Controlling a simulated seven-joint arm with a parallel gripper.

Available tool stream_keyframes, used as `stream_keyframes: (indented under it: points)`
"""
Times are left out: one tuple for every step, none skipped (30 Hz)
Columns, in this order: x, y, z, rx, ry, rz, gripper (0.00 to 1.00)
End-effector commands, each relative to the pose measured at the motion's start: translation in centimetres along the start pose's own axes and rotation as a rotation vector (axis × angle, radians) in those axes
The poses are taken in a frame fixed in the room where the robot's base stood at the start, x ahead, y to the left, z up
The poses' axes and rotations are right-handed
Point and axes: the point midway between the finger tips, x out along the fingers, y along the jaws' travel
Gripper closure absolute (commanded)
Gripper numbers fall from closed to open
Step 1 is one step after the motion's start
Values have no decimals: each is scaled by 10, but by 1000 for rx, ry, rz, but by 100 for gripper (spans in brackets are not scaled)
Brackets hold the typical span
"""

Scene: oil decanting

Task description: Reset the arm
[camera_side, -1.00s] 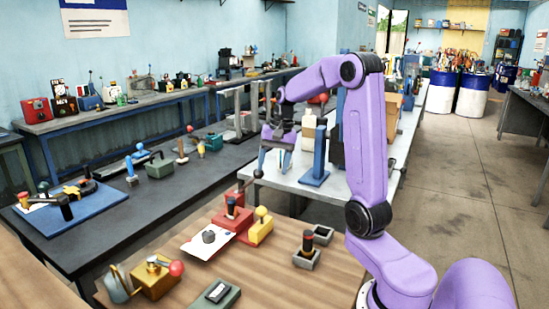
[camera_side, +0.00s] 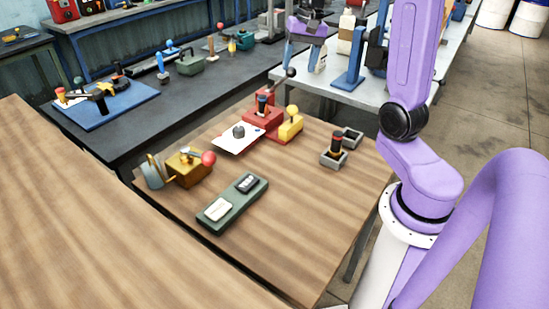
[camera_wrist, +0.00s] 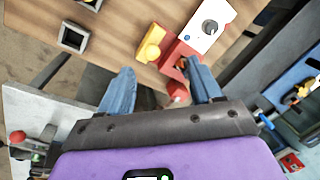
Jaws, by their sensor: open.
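My gripper (camera_side: 304,60) is at the top of the side view, beyond the far edge of the wooden bench (camera_side: 300,215). In the wrist view its two blue fingers (camera_wrist: 160,66) stand wide apart with nothing held between them. Between and beyond the fingers, the wrist view shows a red block (camera_wrist: 177,54) with a lever and a yellow block (camera_wrist: 151,52) with a ball. They also show in the side view as the red block (camera_side: 262,127) and the yellow block (camera_side: 290,127). My purple arm rises at the right of the side view.
The bench also holds a white plate (camera_side: 229,146) with a dark knob, a brass box (camera_side: 187,171) with a red ball, a metal jug (camera_side: 153,172), a green tray (camera_side: 232,203) and grey square holders (camera_side: 334,159). A blue stand (camera_side: 350,75) is on the pale table right of my gripper.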

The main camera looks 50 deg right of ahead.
Motion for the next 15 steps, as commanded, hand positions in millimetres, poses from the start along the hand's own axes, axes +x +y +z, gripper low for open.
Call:
stream_keyframes:
  points:
    - [4,-12,15,-76,-10,6,36]
    - [6,-17,23,-119,-15,10,36]
    - [9,-24,34,-176,-22,15,36]
    - [11,-29,43,-220,-27,19,36]
    - [12,-34,52,-262,-31,22,36]
    - [15,-39,63,-317,-38,26,36]
    - [17,-43,72,-360,-42,29,36]
    - [19,-46,81,-403,-47,32,36]
    - [21,-50,93,-460,-52,36,36]
    - [23,-52,102,-503,-57,40,36]
    - [24,-54,111,-546,-61,43,36]
    - [26,-56,123,-603,-66,46,36]
    - [28,-58,132,-645,-70,48,36]
    - [29,-58,141,-687,-74,51,36]
    - [31,-59,153,-746,-79,53,36]
